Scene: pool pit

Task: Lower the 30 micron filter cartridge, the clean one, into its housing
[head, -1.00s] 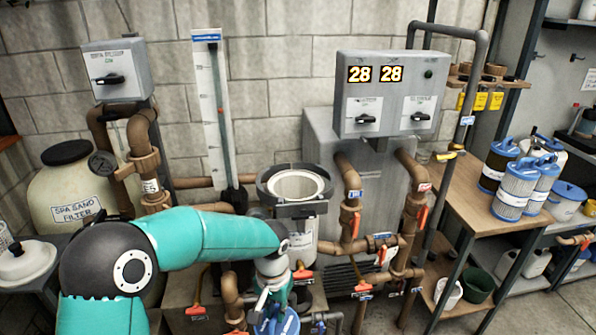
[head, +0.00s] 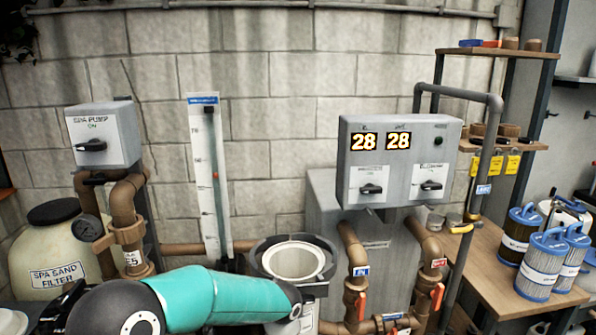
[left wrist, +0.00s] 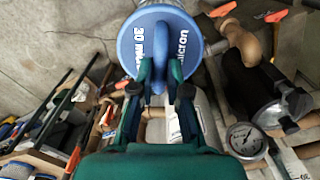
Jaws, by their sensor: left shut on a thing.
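The blue cap of the cartridge (left wrist: 160,42), marked "30 micron", fills the top middle of the left wrist view. My left gripper (left wrist: 161,90) is shut on the cap's handle. The cartridge's body is hidden behind the cap, so I cannot see whether it is clean. The open filter housing (head: 293,280), a grey collar with a white ring inside, stands at the lower middle of the head view. My left arm reaches in front of it from the left; its gripper and the cartridge are below the head picture. My right gripper is in neither view.
Pipes with red-handled valves (head: 361,302) stand right of the housing, below the grey control box (head: 399,160). A clear gauge tube (head: 208,175) rises behind it on the left. Several blue-capped cartridges (head: 541,268) stand on the right bench.

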